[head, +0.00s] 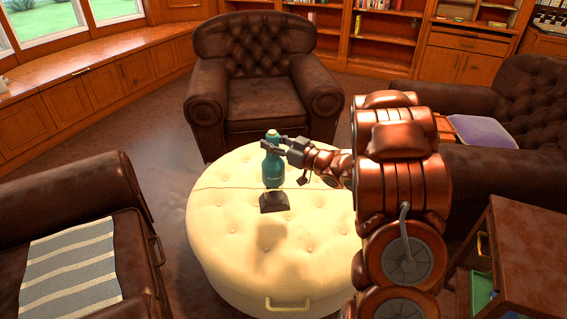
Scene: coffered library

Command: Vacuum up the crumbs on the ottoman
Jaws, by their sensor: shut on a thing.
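A round cream tufted ottoman (225,250) stands in the middle of the head view. My gripper (275,146) is shut on a teal handheld vacuum (272,170) near its top. The vacuum is upright over the ottoman, with its dark nozzle (274,201) pointing down. The nozzle is at or just above the cushion; I cannot tell whether it touches. No crumbs can be made out on the cushion at this size. My arm hides the ottoman's right side.
A brown leather armchair (262,105) stands behind the ottoman. Another seat with a striped cloth (70,268) is at left, and one with a purple cushion (482,131) at right. A wooden cabinet (525,240) stands at front right. Bare floor (165,160) shows left of the ottoman.

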